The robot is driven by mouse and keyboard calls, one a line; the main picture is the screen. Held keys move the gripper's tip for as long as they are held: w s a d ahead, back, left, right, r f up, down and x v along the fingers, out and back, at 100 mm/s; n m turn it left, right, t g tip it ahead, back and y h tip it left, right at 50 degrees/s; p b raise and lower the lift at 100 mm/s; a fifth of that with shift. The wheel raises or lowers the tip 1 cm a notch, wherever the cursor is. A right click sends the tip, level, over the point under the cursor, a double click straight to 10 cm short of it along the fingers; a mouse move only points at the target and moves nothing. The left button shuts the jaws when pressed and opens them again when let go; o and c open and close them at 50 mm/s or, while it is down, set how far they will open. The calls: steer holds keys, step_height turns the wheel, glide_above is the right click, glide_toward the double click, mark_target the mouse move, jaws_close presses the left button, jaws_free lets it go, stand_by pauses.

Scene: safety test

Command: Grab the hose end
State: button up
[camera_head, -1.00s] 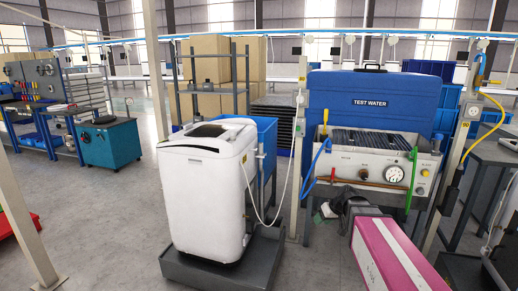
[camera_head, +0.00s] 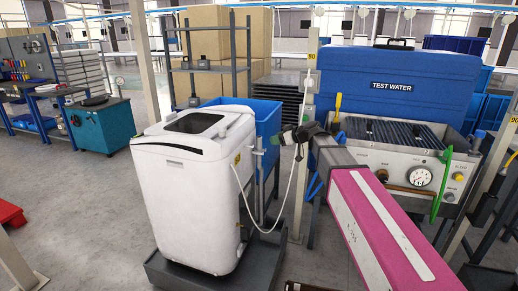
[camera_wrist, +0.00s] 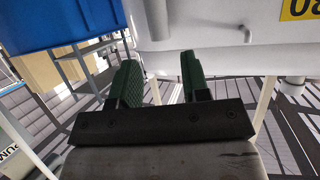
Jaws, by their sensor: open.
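A thin white hose (camera_head: 243,187) leaves the right side of the white washing machine (camera_head: 180,190), loops low and rises toward the post on the right. I cannot tell for sure which point is its free end. My gripper (camera_head: 283,137) is in the air right of the washing machine, near the upper run of the hose. In the wrist view my gripper (camera_wrist: 160,85) is open, its green-padded fingers apart with nothing clearly between them. Beyond the fingertips a grey cylindrical fitting (camera_wrist: 156,20) stands against a white surface (camera_wrist: 215,20) with a yellow label.
A blue bin (camera_head: 268,130) stands behind the washing machine, which sits on a dark tray (camera_head: 215,275). The blue TEST WATER unit (camera_head: 395,75), with a gauge and several hoses, stands to the right. A post (camera_head: 309,105) rises between them.

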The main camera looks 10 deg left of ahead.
mark_target(261, 150)
steer(key=x, duration=0.9)
steer(key=shift+w+a, duration=0.25)
steer(key=shift+w, duration=0.05)
steer(key=c, duration=0.7)
